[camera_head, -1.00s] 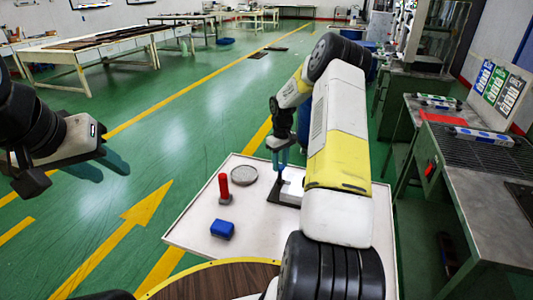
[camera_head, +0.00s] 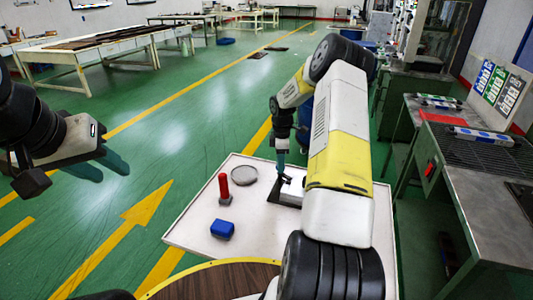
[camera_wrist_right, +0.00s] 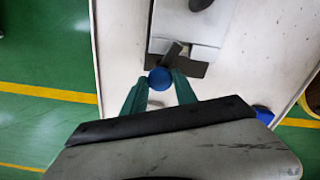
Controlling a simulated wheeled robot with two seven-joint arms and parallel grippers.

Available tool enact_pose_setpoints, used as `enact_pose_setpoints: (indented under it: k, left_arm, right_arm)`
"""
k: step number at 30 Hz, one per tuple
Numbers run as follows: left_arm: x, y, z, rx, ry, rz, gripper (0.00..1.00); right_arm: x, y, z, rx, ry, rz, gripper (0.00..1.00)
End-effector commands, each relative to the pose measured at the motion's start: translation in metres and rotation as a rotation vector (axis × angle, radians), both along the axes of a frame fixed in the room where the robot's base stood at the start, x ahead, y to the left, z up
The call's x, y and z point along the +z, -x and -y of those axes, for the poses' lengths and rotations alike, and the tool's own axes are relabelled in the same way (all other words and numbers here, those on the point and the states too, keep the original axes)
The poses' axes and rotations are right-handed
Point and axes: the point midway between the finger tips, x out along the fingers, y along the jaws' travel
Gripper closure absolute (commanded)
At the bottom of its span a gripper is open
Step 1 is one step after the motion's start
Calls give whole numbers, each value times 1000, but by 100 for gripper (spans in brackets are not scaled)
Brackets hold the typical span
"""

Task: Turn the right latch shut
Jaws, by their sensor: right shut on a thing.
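The mould (camera_head: 292,192) is a white block with a dark plate, lying on the white table; it also shows in the wrist view (camera_wrist_right: 190,22). A dark latch arm (camera_wrist_right: 173,53) with a round blue knob (camera_wrist_right: 160,78) sits at the mould's near edge in the wrist view. My right gripper (camera_wrist_right: 161,80) has its teal fingers on both sides of the blue knob, shut on it. In the head view my right gripper (camera_head: 281,170) points down at the mould, partly behind my arm. My left gripper (camera_head: 103,168) is open and empty, left of the table.
The white table (camera_head: 195,232) also holds a red cylinder (camera_head: 224,187), a blue block (camera_head: 222,229) and a round grey dish (camera_head: 244,175), all left of the mould. A round wooden top (camera_head: 215,284) is in front. A metal bench (camera_head: 470,185) stands at the right.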

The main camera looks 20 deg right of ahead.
Motion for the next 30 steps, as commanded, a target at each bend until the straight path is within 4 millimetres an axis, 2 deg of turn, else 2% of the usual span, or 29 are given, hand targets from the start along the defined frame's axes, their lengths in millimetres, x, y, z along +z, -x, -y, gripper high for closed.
enact_pose_setpoints:
  k: [6, 15, 30]
  left_arm:
    - [0, 0, 0, 0, 0, 0, 64]
    - [0, 0, 0, 0, 0, 0, 64]
    - [0, 0, 0, 0, 0, 0, 64]
  right_arm:
    - [1, 0, 1, 180, 0, 2, 100]
    - [1, -1, 1, 350, 1, 3, 100]
    - [1, -1, 1, 423, 1, 3, 100]
